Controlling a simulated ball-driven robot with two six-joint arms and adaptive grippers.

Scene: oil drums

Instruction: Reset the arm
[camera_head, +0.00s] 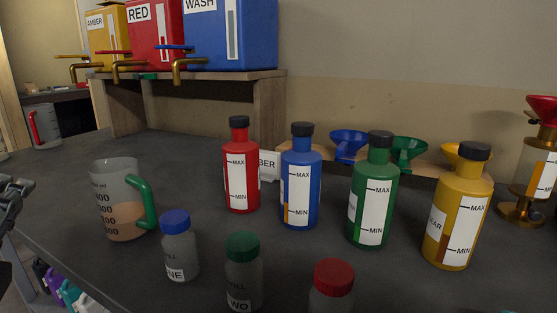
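My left gripper (14,200) shows only in part at the far left edge of the head view, beside the table's left edge. Its dark fingers are cut off by the frame, so I cannot tell whether it is open or shut. No object shows in the visible part of it. My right gripper and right arm are not in view.
On the dark table (80,175) stand a measuring jug with a green handle (118,215), a blue-capped bottle (179,250), a green-capped bottle (243,280), a red-capped bottle (332,285) and red (240,175), blue (301,185), green (373,200) and yellow (458,215) oil bottles. Drums stand on a shelf behind.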

